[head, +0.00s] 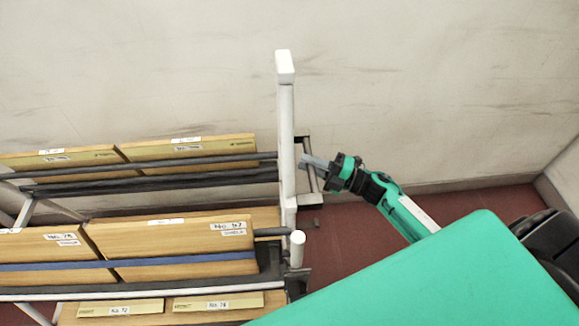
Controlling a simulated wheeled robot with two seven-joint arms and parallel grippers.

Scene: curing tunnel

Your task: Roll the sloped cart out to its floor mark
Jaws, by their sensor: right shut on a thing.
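The sloped cart has a white upright post (287,130) at its right end and dark rails carrying light wooden boards (190,150) with paper labels. It fills the left of the head view, and its lower left parts run out of the frame. A grey handle bar (311,182) stands just right of the post. My right gripper (312,163) comes in from the right and is shut on this handle bar. My left gripper is not in view. The floor mark is not visible.
A scuffed pale wall (430,90) runs behind the cart, with a corner at the far right. Dark red floor (340,235) shows between the cart and my green body part at lower right. A strip of floor along the wall right of the cart is clear.

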